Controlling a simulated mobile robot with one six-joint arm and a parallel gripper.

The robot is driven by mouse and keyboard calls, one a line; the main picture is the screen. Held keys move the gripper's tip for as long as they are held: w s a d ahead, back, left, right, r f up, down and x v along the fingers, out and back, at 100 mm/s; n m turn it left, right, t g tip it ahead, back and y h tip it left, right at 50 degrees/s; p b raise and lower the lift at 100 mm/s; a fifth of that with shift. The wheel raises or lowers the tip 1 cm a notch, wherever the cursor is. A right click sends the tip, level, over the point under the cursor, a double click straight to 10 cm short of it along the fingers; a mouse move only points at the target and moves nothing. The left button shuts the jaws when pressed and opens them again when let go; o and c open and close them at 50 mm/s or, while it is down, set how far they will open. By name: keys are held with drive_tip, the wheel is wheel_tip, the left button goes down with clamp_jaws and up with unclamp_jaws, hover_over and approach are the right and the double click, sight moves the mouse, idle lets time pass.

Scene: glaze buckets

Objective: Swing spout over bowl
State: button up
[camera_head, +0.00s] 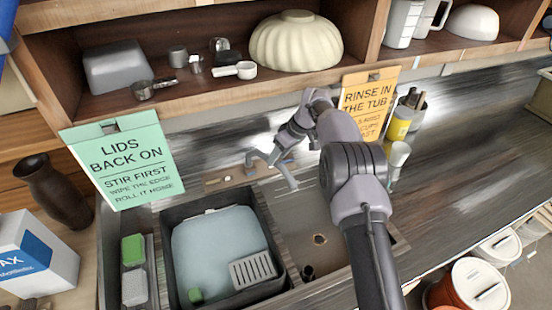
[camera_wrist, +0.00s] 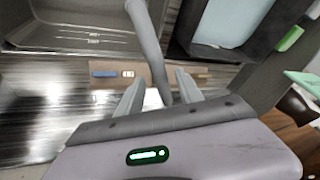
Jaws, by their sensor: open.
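The grey spout (camera_head: 289,178) is a slim pipe at the back of the sink, reaching forward near the left side of the empty steel bowl (camera_head: 336,263). The spout also shows in the wrist view (camera_wrist: 147,38), running between my fingers, with the steel bowl (camera_wrist: 75,38) to its left and a dark tub to its right. My gripper (camera_head: 266,160) is open around the spout, one finger on each side; it also shows in the wrist view (camera_wrist: 160,78). Whether a finger touches the pipe I cannot tell. The spout's base is partly hidden by my gripper.
The dark tub (camera_head: 168,262) with pale water stands left of the steel bowl. A green sign (camera_head: 125,165) and an orange sign (camera_head: 368,100) hang from the shelf above. Cups with tools (camera_head: 397,152) stand right of my arm.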

drive_tip(key=p+v, duration=0.1)
drive_tip(key=v, duration=1.4)
drive_tip(key=shift+r+p, duration=0.35)
drive_tip(key=shift+p, duration=0.05)
drive_tip(key=shift+d, duration=0.1)
